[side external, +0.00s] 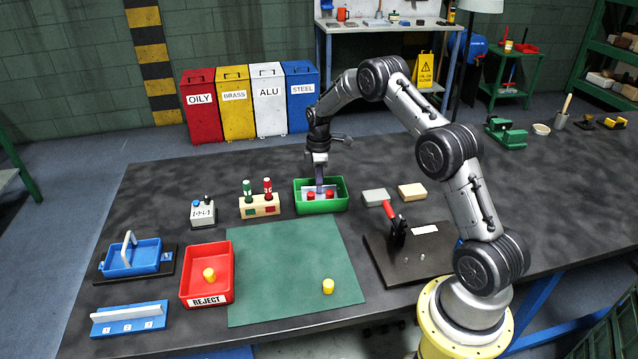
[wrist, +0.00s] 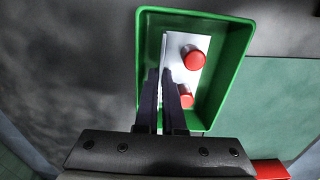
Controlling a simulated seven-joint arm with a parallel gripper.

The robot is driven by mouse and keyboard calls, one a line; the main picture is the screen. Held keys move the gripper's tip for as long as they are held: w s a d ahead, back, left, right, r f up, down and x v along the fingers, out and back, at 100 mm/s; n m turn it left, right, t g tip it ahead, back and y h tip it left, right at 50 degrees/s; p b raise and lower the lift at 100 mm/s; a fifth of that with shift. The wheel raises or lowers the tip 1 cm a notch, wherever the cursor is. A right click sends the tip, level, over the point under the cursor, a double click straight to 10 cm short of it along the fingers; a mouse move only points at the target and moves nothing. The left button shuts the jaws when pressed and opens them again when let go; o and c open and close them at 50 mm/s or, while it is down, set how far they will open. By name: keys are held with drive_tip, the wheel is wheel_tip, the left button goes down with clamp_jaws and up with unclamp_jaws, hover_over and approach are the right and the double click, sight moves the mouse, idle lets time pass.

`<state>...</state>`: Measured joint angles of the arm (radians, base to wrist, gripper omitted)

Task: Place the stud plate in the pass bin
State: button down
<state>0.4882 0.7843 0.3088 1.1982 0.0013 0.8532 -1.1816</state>
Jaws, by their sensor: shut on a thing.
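The stud plate (wrist: 176,50) is a pale plate with two red studs. In the wrist view it lies within the outline of the green bin (wrist: 239,50), and it also shows between the bin's walls in the side view. I cannot tell whether it touches the bin floor. The green bin (side external: 322,207) stands at the back middle of the table; its front label is not readable. My gripper (side external: 319,186) points down into the bin. Its two dark fingers (wrist: 168,80) are shut on the plate's edge, beside the studs.
A red REJECT bin (side external: 207,293) holds a yellow part. A green mat (side external: 285,270) bears a yellow cylinder (side external: 328,286). A wooden rack (side external: 260,210) with red and green bottles stands left of the green bin; grey (side external: 376,197) and tan (side external: 412,191) blocks lie right.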

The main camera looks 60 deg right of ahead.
drive_tip(key=c, duration=1.5)
unclamp_jaws()
drive_tip(key=shift+f, duration=0.15)
drive_tip(key=shift+o, duration=0.9)
